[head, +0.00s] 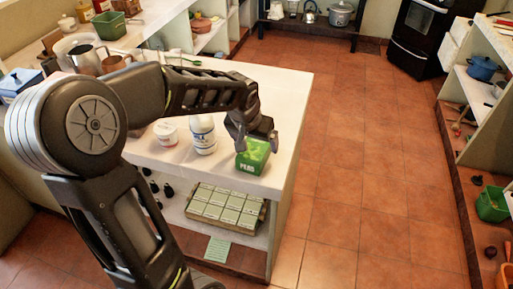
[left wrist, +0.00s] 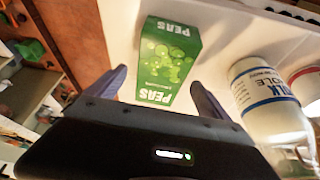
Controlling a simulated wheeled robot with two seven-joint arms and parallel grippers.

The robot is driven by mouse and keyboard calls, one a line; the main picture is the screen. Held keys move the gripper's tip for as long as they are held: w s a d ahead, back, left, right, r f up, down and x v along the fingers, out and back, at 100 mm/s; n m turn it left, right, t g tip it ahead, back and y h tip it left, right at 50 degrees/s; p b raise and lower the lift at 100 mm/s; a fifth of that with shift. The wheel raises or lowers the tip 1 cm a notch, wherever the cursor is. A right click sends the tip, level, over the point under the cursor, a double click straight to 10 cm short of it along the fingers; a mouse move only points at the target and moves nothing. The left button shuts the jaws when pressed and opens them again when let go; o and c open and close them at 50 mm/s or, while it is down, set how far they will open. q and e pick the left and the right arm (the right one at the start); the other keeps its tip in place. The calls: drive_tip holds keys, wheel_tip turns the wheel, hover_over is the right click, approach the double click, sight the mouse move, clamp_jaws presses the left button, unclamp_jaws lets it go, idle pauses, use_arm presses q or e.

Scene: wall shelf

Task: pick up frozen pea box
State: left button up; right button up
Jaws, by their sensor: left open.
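The green frozen pea box (head: 252,160) stands near the front right corner of the white counter (head: 285,100). It also shows in the left wrist view (left wrist: 168,62), with "PEAS" printed on it. My left gripper (head: 255,138) is above and at the box in the head view. In the left wrist view its two fingers (left wrist: 158,85) are spread apart, one on each side of the box's near end. I cannot tell whether either finger touches it. The right gripper is not seen.
A white milk bottle (head: 203,136) stands left of the box, with a white tub (head: 166,132) beyond it. A tray of several pale green boxes (head: 226,207) sits on the shelf below. The counter's right edge is close to the pea box. The tiled floor (head: 350,150) is clear.

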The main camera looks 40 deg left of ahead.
sight(256, 144)
use_arm(q)
drive_tip(key=x, duration=0.2)
drive_tip(key=shift+w+a+f, duration=0.1)
drive_tip(key=shift+w+f, duration=0.1)
drive_tip(key=shift+f, duration=0.15)
drive_tip(key=shift+c, duration=0.2)
drive_tip(key=c, duration=1.8)
drive_tip(key=shift+o, duration=0.2)
drive_tip(key=shift+r, duration=0.15)
wheel_tip(256, 144, up, 10)
drive_tip(key=shift+f+b, duration=0.1)
drive_tip(key=shift+b, duration=0.35)
